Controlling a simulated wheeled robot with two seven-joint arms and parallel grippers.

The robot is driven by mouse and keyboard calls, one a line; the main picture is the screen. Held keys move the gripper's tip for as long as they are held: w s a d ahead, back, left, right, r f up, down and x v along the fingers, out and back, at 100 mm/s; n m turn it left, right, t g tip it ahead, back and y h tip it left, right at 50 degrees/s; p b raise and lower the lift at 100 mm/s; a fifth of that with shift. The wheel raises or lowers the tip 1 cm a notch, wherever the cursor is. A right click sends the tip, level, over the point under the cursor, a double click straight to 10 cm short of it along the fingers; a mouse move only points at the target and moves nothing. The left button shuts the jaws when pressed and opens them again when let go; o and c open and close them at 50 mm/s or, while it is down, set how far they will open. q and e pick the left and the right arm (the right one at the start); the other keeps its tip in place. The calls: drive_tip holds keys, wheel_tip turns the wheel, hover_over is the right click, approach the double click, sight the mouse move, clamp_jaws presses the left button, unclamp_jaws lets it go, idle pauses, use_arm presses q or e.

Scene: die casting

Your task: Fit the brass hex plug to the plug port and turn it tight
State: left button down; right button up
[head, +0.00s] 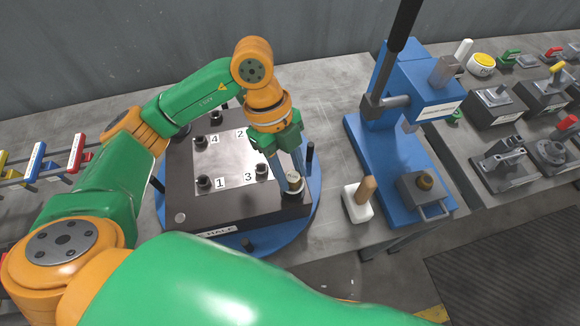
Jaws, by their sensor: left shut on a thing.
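My left gripper (293,181) points down at the front right corner of the dark die half (245,211). It is shut on a small pale, brassy piece (295,190), which I take to be the brass hex plug; the fingers hide much of it. The piece is at the die's corner, where the plug port appears to be. The port itself is hidden, and I cannot tell how deep the plug sits. My right gripper is not in view.
The die half rests on a blue round plate (268,238), with several dark posts and numbered spots on top. A blue press (385,165) with a tall lever stands to the right. Fixtures (505,165) fill the right bench.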

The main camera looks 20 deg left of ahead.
use_arm(q)
drive_tip(key=shift+f+b, duration=0.5)
drive_tip(key=shift+f, duration=0.25)
drive_tip(key=shift+c, duration=2.1)
unclamp_jaws()
drive_tip(key=s+v, duration=0.1)
drive_tip(key=v, duration=0.6)
drive_tip(key=shift+w+b, duration=0.4)
drive_tip(key=shift+w, duration=0.05)
